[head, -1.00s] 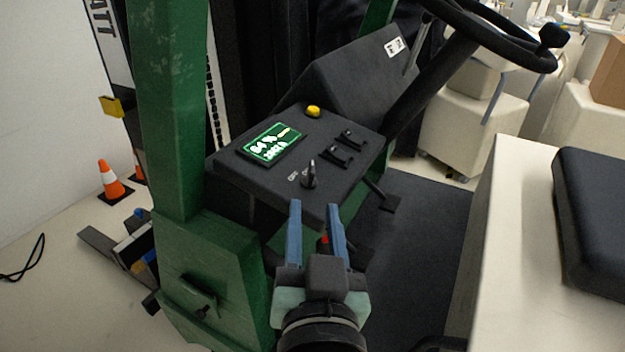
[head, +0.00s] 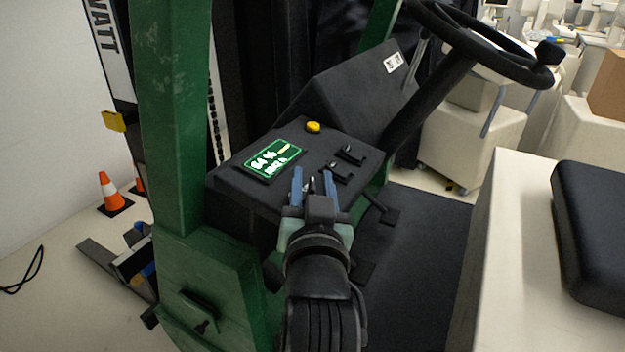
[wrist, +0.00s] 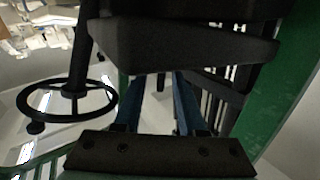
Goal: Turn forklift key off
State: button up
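The dark forklift console (head: 238,180) carries a lit green display (head: 272,160) reading about 84 %. The key (head: 312,184) stands up near the console's front edge, partly hidden by my gripper. My gripper (head: 311,173) is open, with one blue finger on each side of the key. In the wrist view, the key (wrist: 160,82) shows as a small dark piece at the console edge, between the two blue fingers (wrist: 155,85). Gaps show beside the key, and I see no finger contact.
A yellow button (head: 313,127) and black switches (head: 350,154) sit on the console. The steering wheel (head: 480,40) rises at the upper right. A green post (head: 168,110) stands at left. The black seat (head: 595,235) is at right. Dark floor (head: 425,235) lies clear between.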

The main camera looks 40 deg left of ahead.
grip_shut()
jog(key=shift+f+b, duration=0.15)
jog(key=shift+b, duration=0.45)
jog(key=n+g+y+b, duration=0.2)
jog(key=b, duration=0.1)
jog(key=n+g+b, duration=0.1)
jog(key=b, duration=0.1)
jog(key=shift+d+f+y, duration=0.1)
jog(key=shift+f+y, duration=0.15)
jog(key=shift+y, duration=0.15)
jog(key=n+g+y+b, duration=0.1)
jog(key=n+g+b, duration=0.1)
jog(key=b, duration=0.1)
jog(key=n+g+y+b, duration=0.1)
jog(key=g+b, duration=0.1)
jog(key=b, duration=0.1)
jog(key=shift+n+g+y, duration=0.3)
jog(key=shift+n+g, duration=0.1)
jog(key=n+g+b, duration=0.2)
jog(key=g, duration=0.1)
jog(key=n+g+y+b, duration=0.1)
jog(key=g, duration=0.1)
jog(key=shift+r+n, duration=0.25)
jog(key=shift+n, duration=0.15)
jog(key=shift+r+n+g+b, duration=0.1)
jog(key=shift+n+g+b, duration=0.4)
jog(key=shift+n+g, duration=1.45)
jog(key=shift+s+g, duration=0.1)
jog(key=shift+g, duration=0.55)
